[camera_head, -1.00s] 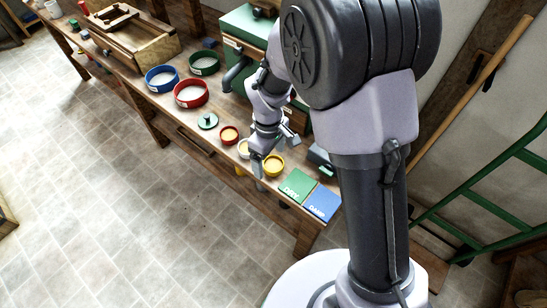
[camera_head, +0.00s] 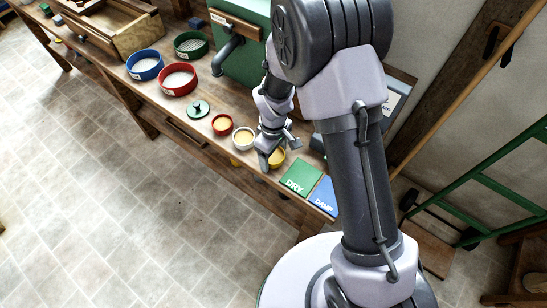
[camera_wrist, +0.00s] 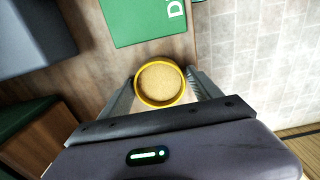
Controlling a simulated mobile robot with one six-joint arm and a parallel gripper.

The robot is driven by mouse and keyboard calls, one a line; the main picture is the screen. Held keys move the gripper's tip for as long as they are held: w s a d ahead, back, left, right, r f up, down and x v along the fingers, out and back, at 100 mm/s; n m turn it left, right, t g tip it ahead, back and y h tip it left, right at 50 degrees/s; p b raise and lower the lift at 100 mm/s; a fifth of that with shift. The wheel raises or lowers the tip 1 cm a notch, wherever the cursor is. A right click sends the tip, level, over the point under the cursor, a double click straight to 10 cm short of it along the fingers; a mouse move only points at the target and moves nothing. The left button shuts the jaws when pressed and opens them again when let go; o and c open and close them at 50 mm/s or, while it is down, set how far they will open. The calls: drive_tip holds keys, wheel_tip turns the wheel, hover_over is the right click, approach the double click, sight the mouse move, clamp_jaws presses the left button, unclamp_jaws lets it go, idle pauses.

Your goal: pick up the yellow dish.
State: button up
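The yellow dish (camera_wrist: 160,83), round and filled with tan grainy stuff, sits on the wooden bench. In the wrist view it lies between the two fingertips of my gripper (camera_wrist: 161,80), one finger on each side and close to the rim. The fingers are spread; contact with the rim cannot be made out. In the head view my gripper (camera_head: 272,153) is right at the dish and partly hides it; the dish's yellow side (camera_head: 278,158) shows beside a finger.
A white dish (camera_head: 243,138) and a red dish (camera_head: 222,124) stand in a row left of it. The green DRY mat (camera_head: 300,178) and blue DAMP mat (camera_head: 324,196) lie to the right. A dark grey box (camera_wrist: 35,40) and a green machine (camera_head: 245,45) stand behind.

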drive_tip(key=c, duration=1.1)
drive_tip(key=shift+r, duration=0.1)
